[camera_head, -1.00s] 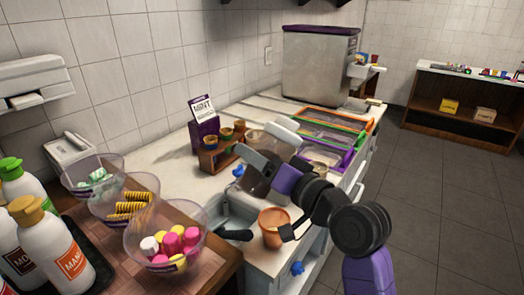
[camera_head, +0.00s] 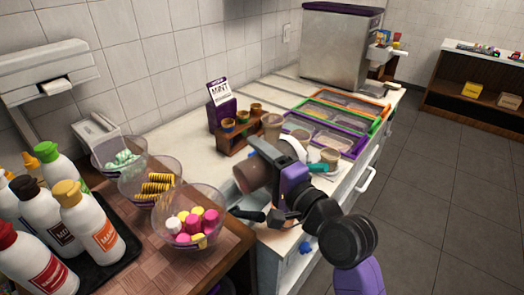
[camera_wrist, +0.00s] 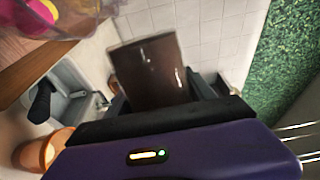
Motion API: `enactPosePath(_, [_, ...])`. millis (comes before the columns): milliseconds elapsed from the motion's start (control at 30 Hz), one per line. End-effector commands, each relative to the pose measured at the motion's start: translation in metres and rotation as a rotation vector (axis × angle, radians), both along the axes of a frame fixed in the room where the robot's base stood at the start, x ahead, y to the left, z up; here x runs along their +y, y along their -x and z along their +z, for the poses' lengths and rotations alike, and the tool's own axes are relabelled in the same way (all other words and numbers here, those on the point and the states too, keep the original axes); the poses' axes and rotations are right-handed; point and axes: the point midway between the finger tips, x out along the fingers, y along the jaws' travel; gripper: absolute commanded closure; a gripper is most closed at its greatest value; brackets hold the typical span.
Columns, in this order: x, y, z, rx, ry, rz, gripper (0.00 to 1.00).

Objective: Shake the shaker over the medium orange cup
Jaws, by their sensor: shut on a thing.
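My gripper (camera_head: 274,160) is shut on a dark brown shaker (camera_head: 257,174), held above the counter near the sink and tilted. In the wrist view the shaker (camera_wrist: 150,72) shows as a brown, partly see-through body between the fingers. An orange cup (camera_wrist: 36,153) stands on the counter at the lower left of the wrist view, below and to the side of the shaker, apart from it. In the head view my arm hides nearly all of that cup. I cannot tell whether anything leaves the shaker.
Clear bowls of sweets (camera_head: 190,215) and sauce bottles (camera_head: 95,222) stand on a wooden surface at left. A small wooden rack with cups (camera_head: 237,137) and a sign (camera_head: 219,93) stand behind. Topping trays (camera_head: 340,118) lie at the back right. A sink (camera_wrist: 75,85) is beside the orange cup.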

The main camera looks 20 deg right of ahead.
Motion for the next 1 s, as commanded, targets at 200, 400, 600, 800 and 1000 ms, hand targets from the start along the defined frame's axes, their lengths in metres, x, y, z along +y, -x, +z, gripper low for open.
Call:
enactPosePath(200, [-0.005,-0.002,0.010,0.072,-0.193,-0.002,0.94])
enactPosePath(400, [-0.009,-0.003,0.016,0.143,-0.379,-0.001,0.94])
enactPosePath(600, [-0.017,-0.006,0.010,0.200,-0.526,-0.004,0.94])
enactPosePath(800, [-0.026,-0.009,0.001,0.246,-0.648,-0.004,0.94])
enactPosePath(1000, [-0.034,-0.013,-0.008,0.295,-0.770,-0.003,0.94])
